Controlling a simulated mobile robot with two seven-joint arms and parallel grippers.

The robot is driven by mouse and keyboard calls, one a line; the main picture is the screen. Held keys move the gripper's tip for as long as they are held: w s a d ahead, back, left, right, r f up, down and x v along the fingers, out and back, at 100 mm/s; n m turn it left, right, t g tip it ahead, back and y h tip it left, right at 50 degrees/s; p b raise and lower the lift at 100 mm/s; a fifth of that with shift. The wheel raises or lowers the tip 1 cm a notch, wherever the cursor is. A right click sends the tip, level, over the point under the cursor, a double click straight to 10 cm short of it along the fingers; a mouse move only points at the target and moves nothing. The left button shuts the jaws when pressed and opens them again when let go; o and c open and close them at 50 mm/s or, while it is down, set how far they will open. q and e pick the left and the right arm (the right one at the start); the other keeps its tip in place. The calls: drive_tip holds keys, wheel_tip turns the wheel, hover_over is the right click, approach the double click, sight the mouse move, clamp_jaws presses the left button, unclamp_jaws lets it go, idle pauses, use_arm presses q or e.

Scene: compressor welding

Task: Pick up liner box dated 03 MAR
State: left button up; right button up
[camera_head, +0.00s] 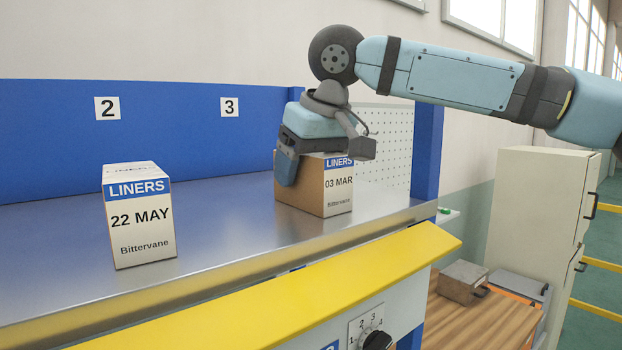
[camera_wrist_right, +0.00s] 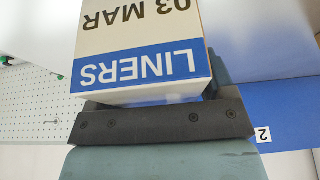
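The liner box dated 03 MAR (camera_head: 338,184) stands upright on the metal shelf, in front of the pegboard end. Its label also shows upside down in the right wrist view (camera_wrist_right: 140,40). My right gripper (camera_head: 310,165) is over the top of this box from above. One blue-grey finger reaches down along the box's left side, and a finger also shows close beside the box in the wrist view. The other finger is mostly hidden, so I cannot tell whether the fingers press on the box. My left gripper is not in view.
A second liner box dated 22 MAY (camera_head: 142,218) stands to the left on the metal shelf (camera_head: 230,215). Number signs 2 (camera_head: 107,108) and 3 (camera_head: 230,107) are on the blue back panel. A yellow rail (camera_head: 300,290) runs along the front. A pale cabinet (camera_head: 535,210) stands at right.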

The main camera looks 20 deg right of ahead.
drive_tip(key=c, duration=0.8)
drive_tip(key=shift+r, duration=0.3)
